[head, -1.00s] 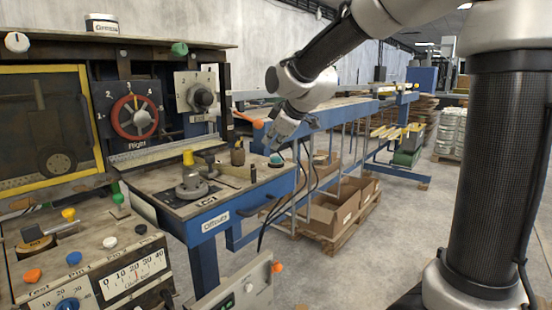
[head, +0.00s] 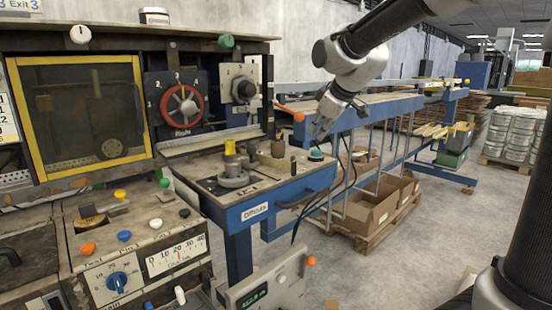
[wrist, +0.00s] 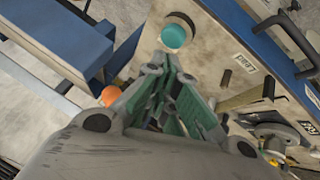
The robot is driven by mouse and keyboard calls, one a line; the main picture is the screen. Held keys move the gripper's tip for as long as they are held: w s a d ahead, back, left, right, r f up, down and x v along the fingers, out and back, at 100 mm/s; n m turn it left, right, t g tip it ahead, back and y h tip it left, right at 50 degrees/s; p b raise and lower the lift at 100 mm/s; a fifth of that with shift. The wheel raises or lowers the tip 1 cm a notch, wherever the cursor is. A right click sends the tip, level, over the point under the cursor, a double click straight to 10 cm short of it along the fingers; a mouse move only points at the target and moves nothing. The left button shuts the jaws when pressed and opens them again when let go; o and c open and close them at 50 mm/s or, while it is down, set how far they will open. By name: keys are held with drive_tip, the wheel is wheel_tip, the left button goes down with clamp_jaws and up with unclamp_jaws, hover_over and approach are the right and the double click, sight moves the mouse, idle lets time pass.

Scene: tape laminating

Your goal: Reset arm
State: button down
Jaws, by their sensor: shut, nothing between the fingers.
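My arm reaches in from the upper right of the head view. My gripper (head: 319,132) points down just above the teal button (head: 316,154) at the right end of the blue-edged console (head: 257,201). In the wrist view, my gripper (wrist: 168,78) has its grey, green-padded fingers closed together with nothing between them. The teal button (wrist: 173,36) shows beyond the fingertips there. In both views the gripper looks apart from the button, though the exact gap is hard to tell.
An orange knob (head: 298,116) sticks out close left of the gripper. A red handwheel (head: 183,107) and a yellow-framed window (head: 81,114) stand behind the console. A long blue conveyor (head: 385,112) runs behind, with cardboard boxes (head: 371,211) below it. Open floor lies right.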

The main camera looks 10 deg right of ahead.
drive_tip(key=s+d+f+m+g, duration=0.1)
drive_tip(key=s+d, duration=0.4)
drive_tip(key=s, duration=0.5)
drive_tip(key=s+d+f+m+g+h, duration=0.1)
drive_tip(key=s+d+f+m, duration=0.3)
drive_tip(key=s, duration=0.7)
drive_tip(key=s+d+f+m+g+h, duration=0.1)
drive_tip(key=s+d+m, duration=0.4)
drive_tip(key=s, duration=0.5)
drive_tip(key=shift+s+d+f, duration=0.25)
drive_tip(key=shift+d+f, duration=0.4)
drive_tip(key=shift+f, duration=0.25)
